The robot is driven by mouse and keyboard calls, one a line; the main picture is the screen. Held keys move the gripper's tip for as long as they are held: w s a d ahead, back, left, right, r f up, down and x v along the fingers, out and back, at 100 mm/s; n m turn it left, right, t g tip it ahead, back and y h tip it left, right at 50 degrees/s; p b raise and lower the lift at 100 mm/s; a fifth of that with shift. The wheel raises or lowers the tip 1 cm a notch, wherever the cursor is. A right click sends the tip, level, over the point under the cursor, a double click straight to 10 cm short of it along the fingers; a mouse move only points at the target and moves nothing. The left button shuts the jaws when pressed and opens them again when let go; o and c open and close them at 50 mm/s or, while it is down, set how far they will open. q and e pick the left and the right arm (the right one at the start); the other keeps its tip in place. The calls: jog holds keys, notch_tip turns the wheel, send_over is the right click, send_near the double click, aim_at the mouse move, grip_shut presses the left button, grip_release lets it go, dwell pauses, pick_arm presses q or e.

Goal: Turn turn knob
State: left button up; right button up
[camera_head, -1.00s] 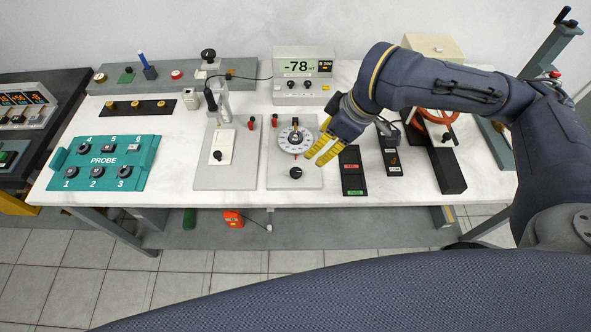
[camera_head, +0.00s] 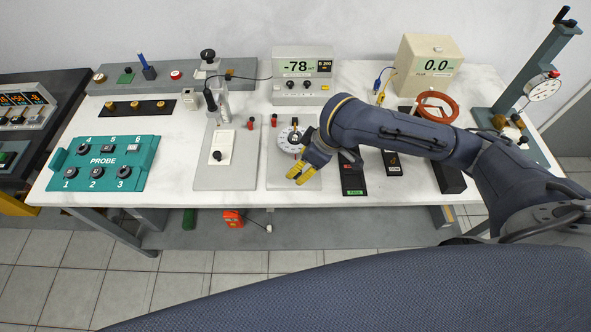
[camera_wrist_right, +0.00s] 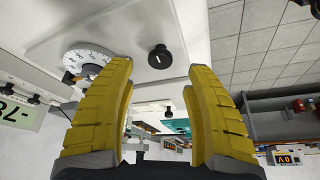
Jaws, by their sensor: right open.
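A small black knob (camera_wrist_right: 160,57) sits on a pale plate (camera_head: 279,182), beside a round white dial with markings (camera_head: 289,139). The dial also shows in the right wrist view (camera_wrist_right: 88,57). My right gripper (camera_head: 297,176), with yellow fingers, is low over the front part of this plate and hides the knob in the head view. In the right wrist view the gripper (camera_wrist_right: 158,70) is open and empty. The knob shows in the gap just beyond its fingertips, with no contact visible. My left gripper is not in view.
A similar plate with a black knob (camera_head: 217,156) and a stand lies to the left. A meter reading -78 (camera_head: 303,67) stands behind. Black boxes (camera_head: 353,182) lie close on the right, under my arm. A teal PROBE panel (camera_head: 105,163) is far left.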

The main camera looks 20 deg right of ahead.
jog(key=shift+x, duration=2.4)
jog(key=shift+c, duration=0.5)
grip_shut()
